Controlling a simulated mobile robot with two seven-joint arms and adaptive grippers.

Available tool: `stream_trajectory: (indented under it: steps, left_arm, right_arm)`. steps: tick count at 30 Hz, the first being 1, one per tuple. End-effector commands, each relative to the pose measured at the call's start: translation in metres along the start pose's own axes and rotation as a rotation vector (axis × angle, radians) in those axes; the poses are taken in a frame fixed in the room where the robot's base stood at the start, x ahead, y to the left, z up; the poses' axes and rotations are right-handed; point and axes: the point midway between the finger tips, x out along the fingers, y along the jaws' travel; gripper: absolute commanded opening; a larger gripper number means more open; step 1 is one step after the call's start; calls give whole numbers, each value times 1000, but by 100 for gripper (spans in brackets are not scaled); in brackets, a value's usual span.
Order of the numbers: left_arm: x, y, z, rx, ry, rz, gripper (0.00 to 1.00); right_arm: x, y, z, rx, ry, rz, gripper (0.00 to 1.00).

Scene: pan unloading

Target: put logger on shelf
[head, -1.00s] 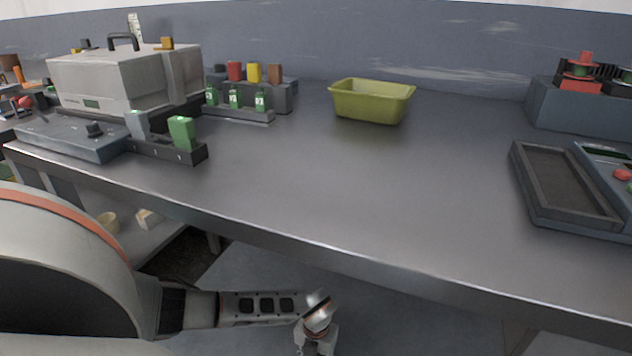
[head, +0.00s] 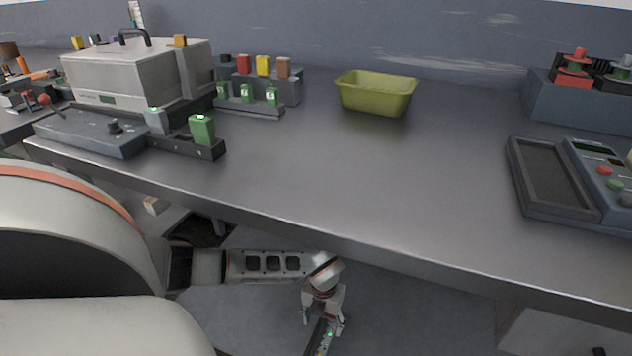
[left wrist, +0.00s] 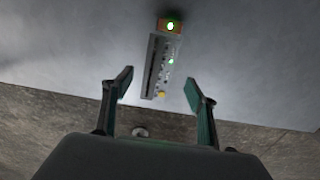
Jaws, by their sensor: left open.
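A slim grey device with a lit green light, which looks like the logger (head: 321,341), shows at the bottom edge of the head view, below the bench front. In the left wrist view the logger (left wrist: 163,62) has an orange end with a green light and a yellow knob at its near end. It lies over a pale grey surface. My left gripper (head: 324,319) points down at it. In the left wrist view the left gripper (left wrist: 159,84) is open, its fingers on either side of the logger's near end, with no contact visible. My right gripper is out of view.
The bench (head: 330,190) has a clear middle. A green bin (head: 376,93) stands at the back, a grey boxy machine (head: 125,75) at the left, and a console with a tray (head: 552,178) at the right. The bench's front edge is close above my left arm.

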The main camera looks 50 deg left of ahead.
Motion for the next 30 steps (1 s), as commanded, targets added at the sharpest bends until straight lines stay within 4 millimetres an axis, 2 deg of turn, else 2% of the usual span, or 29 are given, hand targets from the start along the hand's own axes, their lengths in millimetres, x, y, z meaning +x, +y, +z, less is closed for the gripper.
stream_trajectory:
  steps: [1,7,30]
  left_arm:
    - [-18,-2,5,1,-11,-5,58]
    - [-38,0,2,-1,-4,-1,58]
    - [-40,-1,-3,2,6,-2,58]
  right_arm:
    - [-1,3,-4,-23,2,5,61]
    - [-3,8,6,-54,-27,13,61]
    - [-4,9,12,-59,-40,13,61]
